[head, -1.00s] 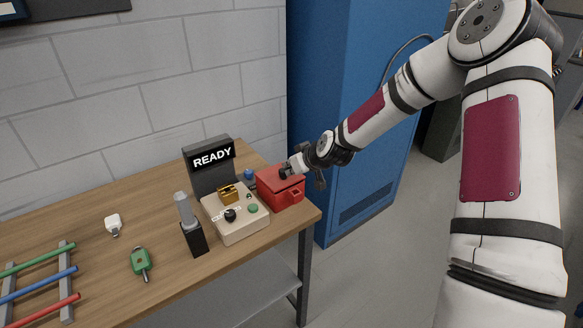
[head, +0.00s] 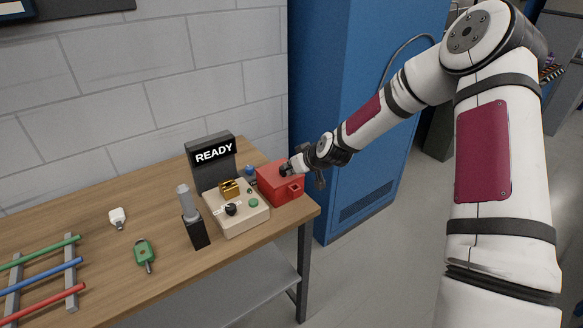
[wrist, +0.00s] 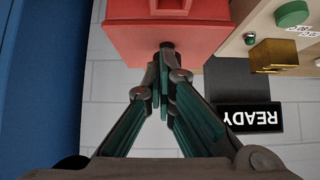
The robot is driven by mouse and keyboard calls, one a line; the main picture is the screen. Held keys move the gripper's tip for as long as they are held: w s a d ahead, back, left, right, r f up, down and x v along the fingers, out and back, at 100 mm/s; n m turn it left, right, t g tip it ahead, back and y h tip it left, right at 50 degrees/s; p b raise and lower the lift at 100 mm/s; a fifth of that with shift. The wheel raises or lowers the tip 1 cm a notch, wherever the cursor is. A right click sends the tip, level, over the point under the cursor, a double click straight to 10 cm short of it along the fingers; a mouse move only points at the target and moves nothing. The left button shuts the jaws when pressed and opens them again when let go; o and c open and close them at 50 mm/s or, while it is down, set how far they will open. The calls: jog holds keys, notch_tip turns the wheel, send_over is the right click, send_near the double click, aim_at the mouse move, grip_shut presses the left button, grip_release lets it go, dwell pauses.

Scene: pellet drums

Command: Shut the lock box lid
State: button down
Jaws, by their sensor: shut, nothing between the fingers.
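The red lock box (head: 280,186) stands at the right end of the wooden table, and its lid looks down flat on the body. In the wrist view the red box (wrist: 125,40) fills the top middle. My gripper (head: 285,170) is at the top of the box, its fingertips at the lid. In the wrist view the fingers of my gripper (wrist: 163,75) are together with nothing between them, and they overlap the box's edge. I cannot tell whether the fingertips press on the lid.
A beige control panel (head: 240,219) with a brass part and a READY sign (head: 214,152) stands left of the box. A black holder (head: 196,233), a green key-like tag (head: 145,253) and a rack of coloured rods (head: 70,276) lie further left. A blue cabinet (head: 345,90) stands behind right.

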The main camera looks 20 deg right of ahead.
notch_tip(320, 180, up, 4)
jog(key=shift+f+p, duration=0.1)
jog(key=shift+p, duration=0.55)
jog(key=s+d+f, duration=0.3)
jog(key=s, duration=0.6)
jog(key=s+a+r+g+h+b, duration=0.2)
jog(key=s+r+g+h, duration=0.15)
jog(key=s+r, duration=1.2)
jog(key=s+a+r+m, duration=0.1)
jog(key=s+r, duration=0.3)
jog(key=s, duration=0.4)
jog(key=s+a+r+m, duration=0.2)
jog(key=s+r, duration=0.3)
jog(key=s, duration=0.3)
jog(key=shift+r+m, duration=0.25)
jog(key=shift+m, duration=0.05)
